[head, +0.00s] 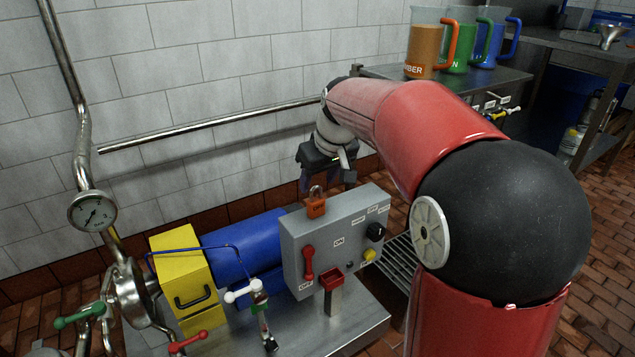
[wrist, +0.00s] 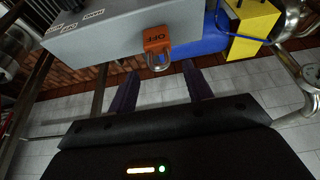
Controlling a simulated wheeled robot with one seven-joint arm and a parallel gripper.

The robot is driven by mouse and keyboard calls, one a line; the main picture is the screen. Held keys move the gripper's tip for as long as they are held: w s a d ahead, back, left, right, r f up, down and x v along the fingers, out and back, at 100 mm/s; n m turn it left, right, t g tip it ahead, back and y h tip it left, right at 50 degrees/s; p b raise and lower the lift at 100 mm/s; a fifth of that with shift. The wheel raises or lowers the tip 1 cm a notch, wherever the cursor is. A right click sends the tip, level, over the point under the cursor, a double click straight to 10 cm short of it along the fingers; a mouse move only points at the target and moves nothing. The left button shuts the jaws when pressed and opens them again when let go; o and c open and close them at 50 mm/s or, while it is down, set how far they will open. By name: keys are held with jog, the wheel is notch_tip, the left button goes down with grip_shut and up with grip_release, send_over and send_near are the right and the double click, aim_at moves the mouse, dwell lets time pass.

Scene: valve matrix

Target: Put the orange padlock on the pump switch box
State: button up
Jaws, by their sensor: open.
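The orange padlock (head: 316,207) stands upright on the top of the grey pump switch box (head: 338,238), near its left end, with its metal shackle up. My gripper (head: 328,182) is open, just behind and above the padlock in the head view. In the wrist view my gripper's dark fingers (wrist: 162,80) are spread on either side of the shackle's line and hold nothing. The padlock appears clear of both fingers. The box also shows in the wrist view (wrist: 105,35).
The box front has a red lever (head: 308,263), a black knob (head: 375,231) and a yellow button (head: 369,255). A blue motor (head: 243,245) and yellow block (head: 183,268) stand to the left. A pipe with a gauge (head: 93,212) rises at far left. Jugs (head: 425,50) stand at the back.

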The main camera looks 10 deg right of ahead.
jog(key=v, duration=1)
jog(key=s+f+m, duration=0.1)
jog(key=s+f, duration=0.3)
jog(key=s, duration=0.4)
jog(key=s+a+f+m+t+h, duration=0.1)
jog(key=s+f, duration=0.3)
jog(key=s, duration=0.4)
jog(key=s+f+m, duration=0.1)
jog(key=s+f, duration=0.3)
jog(key=s, duration=0.4)
jog(key=shift+a+f+m+p, duration=0.25)
jog(key=shift+a+m+p, duration=0.05)
jog(key=shift+p, duration=0.05)
jog(key=shift+s, duration=0.1)
